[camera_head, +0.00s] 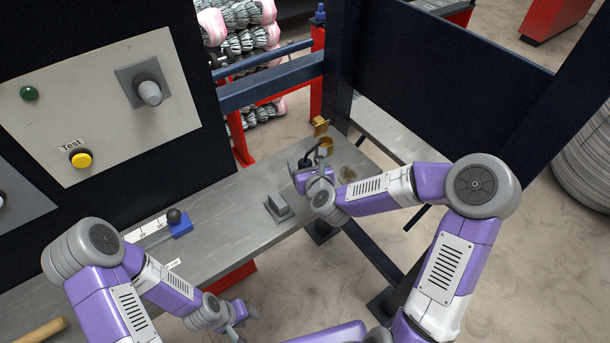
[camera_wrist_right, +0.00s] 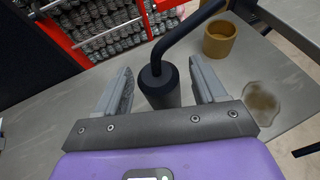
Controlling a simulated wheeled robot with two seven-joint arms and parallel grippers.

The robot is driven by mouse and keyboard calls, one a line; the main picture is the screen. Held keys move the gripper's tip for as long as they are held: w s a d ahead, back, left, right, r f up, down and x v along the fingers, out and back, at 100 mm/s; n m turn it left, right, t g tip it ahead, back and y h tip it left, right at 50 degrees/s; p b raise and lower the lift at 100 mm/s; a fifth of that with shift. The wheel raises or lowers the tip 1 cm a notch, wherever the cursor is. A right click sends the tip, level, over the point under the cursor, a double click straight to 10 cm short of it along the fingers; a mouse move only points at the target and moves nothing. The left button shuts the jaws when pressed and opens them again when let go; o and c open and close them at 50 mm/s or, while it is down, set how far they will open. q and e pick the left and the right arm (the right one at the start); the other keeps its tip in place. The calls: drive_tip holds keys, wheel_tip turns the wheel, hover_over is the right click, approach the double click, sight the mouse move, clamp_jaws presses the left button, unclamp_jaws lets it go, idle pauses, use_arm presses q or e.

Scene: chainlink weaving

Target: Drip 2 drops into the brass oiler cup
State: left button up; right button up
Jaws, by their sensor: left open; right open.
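The brass oiler cup (camera_head: 326,142) stands near the far right end of the grey bench, a brass flap (camera_head: 320,126) behind it. The right wrist view shows the cup (camera_wrist_right: 219,42) at the upper right, with an open top. A black oil can (camera_wrist_right: 158,88) with a long bent spout stands between the fingers of my right gripper (camera_wrist_right: 160,92); the spout angles up and right, towards the cup. The fingers are open on either side of the can, with gaps visible. In the head view the can (camera_head: 305,161) is partly hidden. My left gripper (camera_head: 240,314) is open and empty, before the bench's front edge.
A dark oil stain (camera_wrist_right: 262,98) lies near the cup. A panel (camera_head: 100,110) with buttons stands behind.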

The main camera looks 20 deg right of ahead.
drive_tip(key=shift+x, duration=1.3)
drive_tip(key=c, duration=1.2)
drive_tip(key=shift+o, duration=0.2)
drive_tip(key=shift+r, duration=0.1)
wheel_tip(320, 180, up, 10)
drive_tip(key=p, duration=0.2)
